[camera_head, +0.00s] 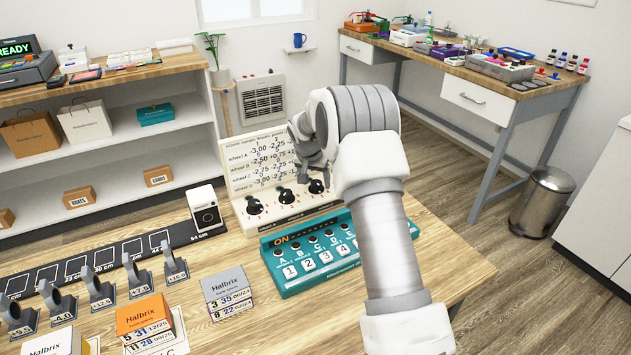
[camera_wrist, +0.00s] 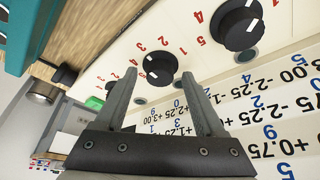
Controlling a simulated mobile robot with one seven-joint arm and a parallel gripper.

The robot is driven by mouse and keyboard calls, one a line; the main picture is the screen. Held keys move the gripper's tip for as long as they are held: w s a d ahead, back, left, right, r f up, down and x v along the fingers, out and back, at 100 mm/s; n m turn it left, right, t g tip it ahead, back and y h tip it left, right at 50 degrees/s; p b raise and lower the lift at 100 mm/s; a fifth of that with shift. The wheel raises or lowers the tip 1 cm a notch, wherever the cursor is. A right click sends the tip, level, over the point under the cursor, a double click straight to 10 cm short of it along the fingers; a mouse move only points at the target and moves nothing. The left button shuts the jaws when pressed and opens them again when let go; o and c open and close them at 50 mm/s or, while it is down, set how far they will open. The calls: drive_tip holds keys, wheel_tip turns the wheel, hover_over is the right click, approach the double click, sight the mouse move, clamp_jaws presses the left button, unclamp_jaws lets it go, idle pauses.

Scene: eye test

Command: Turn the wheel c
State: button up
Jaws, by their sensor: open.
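A cream test panel (camera_head: 233,168) stands on the wooden table, with printed number rows for wheels A to D. Black round wheels with white pointer marks sit along its lower part: a left one (camera_head: 254,207), a middle one (camera_head: 286,195) and a third one (camera_head: 316,187). Which is wheel c is not labelled legibly; the third from left fits. My gripper (camera_head: 314,172) is open just above that third wheel. In the wrist view, my open fingers (camera_wrist: 160,75) frame one black wheel (camera_wrist: 161,62) beyond their tips; contact cannot be told. A larger wheel (camera_wrist: 238,27) is to its right.
A teal button box (camera_head: 312,254) stands in front of the panel, close below my arm. Halbrix boxes (camera_head: 227,291) and lens stands (camera_head: 136,275) are at the left. Bare tabletop (camera_head: 449,262) lies right of my arm. A metal bin (camera_head: 543,202) stands on the floor.

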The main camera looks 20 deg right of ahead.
clamp_jaws()
idle(0.3)
drive_tip(key=shift+n, duration=0.4)
drive_tip(key=n+y+p, duration=0.1)
drive_tip(key=n, duration=0.1)
drive_tip(key=n+y+p, duration=0.1)
drive_tip(key=n, duration=0.1)
drive_tip(key=shift+s+d+r+t, duration=0.1)
drive_tip(key=shift+d+t, duration=0.1)
drive_tip(key=shift+t, duration=0.1)
drive_tip(key=shift+n+y+p, duration=0.7)
drive_tip(key=shift+n, duration=1.2)
